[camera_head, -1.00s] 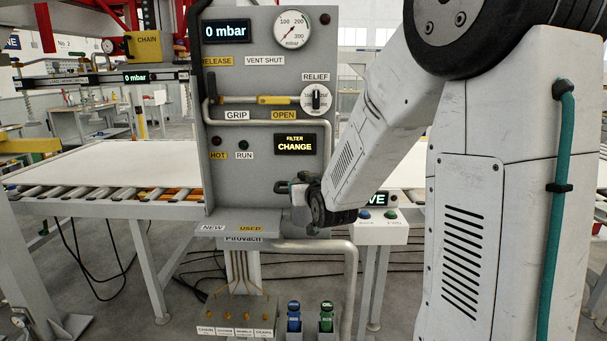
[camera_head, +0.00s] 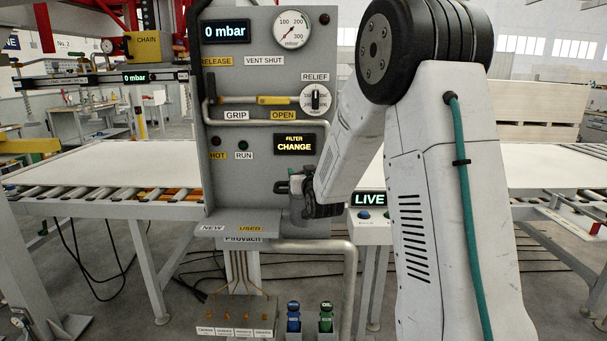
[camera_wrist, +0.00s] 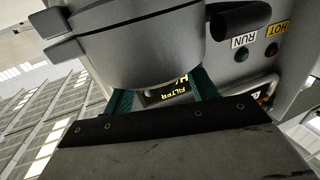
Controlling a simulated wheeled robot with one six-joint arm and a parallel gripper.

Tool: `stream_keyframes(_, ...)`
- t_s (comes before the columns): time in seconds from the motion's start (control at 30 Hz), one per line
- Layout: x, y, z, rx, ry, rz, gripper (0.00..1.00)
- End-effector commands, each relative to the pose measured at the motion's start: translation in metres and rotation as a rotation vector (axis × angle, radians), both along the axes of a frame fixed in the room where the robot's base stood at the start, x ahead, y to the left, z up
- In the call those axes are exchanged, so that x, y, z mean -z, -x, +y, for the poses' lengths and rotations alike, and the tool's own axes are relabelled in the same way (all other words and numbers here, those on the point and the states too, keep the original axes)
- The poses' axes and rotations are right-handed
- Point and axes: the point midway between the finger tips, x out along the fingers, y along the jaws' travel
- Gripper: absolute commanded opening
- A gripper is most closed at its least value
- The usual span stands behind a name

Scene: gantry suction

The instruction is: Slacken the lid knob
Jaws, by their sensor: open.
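In the head view my gripper (camera_head: 296,184) is at the lower right of the grey panel, just below the lit "FILTER CHANGE" display (camera_head: 295,144). My wrist partly covers the grey filter housing (camera_head: 297,208) there. In the wrist view a large round grey body (camera_wrist: 140,50) with blocky lugs on its left side fills the upper middle. My open gripper (camera_wrist: 163,92) has its two green-padded fingers apart below it, with the display showing between them. I cannot tell whether the fingers touch the body. No separate lid knob can be made out for certain.
A black cylindrical end (camera_wrist: 240,18) sticks out beside the round body. Below the panel is a shelf labelled NEW and USED (camera_head: 238,229). A bent pipe (camera_head: 350,270) and a LIVE box (camera_head: 369,200) stand close to my wrist. Blue (camera_head: 293,316) and green bottles (camera_head: 326,316) stand lower down.

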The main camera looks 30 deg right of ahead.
Motion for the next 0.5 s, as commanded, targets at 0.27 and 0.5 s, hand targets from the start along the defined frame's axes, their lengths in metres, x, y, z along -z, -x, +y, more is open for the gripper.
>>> stream_keyframes(0.27, 0.0001, 0.0003, 0.0000, 0.000, 0.000, 0.000, 0.21)
stream_keyframes(0.5, 0.0001, 0.0004, -0.0003, -0.005, 0.000, 0.001, 0.13)
